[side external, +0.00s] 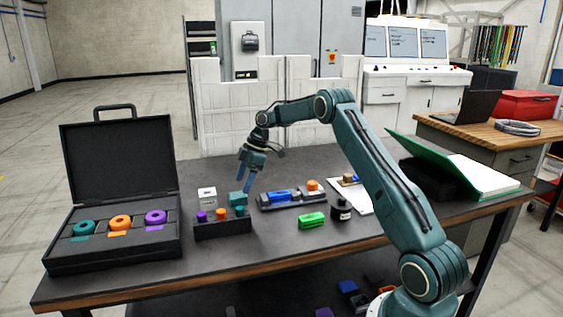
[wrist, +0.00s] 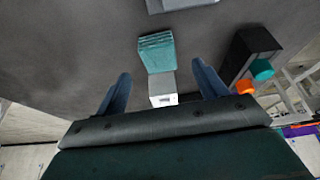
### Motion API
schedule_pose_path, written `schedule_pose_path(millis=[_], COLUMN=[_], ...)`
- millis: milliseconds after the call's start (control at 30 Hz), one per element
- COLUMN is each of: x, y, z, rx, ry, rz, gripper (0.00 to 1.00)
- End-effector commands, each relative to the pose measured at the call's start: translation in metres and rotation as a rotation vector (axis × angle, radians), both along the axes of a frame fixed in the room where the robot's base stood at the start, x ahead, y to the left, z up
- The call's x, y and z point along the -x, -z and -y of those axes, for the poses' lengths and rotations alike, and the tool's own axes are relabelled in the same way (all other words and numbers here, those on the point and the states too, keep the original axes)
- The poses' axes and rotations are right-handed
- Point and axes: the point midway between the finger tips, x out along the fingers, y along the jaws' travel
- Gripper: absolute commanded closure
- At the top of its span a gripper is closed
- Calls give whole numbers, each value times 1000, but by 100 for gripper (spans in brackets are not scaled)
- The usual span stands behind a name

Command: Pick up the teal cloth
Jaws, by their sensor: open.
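The teal cloth (side external: 238,199) is a small folded stack on the dark table, behind the peg rack. In the wrist view the teal cloth (wrist: 157,52) shows layered edges and lies just beyond the fingertips, adjoining a grey-white block in the picture. My gripper (side external: 246,184) points down above the cloth, its blue fingers close over it in the side view. In the wrist view my gripper (wrist: 161,70) is open, with its two fingers spread apart and nothing held. Whether the fingers touch the cloth cannot be told.
A white block (side external: 207,195) stands left of the cloth. The dark rack (side external: 222,229) with purple, orange and teal pegs is in front. A grey tray (side external: 292,203) with blue and orange parts lies right. A green block (side external: 312,221) and an open black case (side external: 112,253) flank the area.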

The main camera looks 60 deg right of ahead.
Motion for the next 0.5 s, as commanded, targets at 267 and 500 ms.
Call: schedule_pose_path(millis=[267, 500], x=[-5, -12], y=[18, 42], z=[-6, -13], rx=[-2, -2], ry=[-1, -1], rz=[-4, -1], gripper=[29, 29])
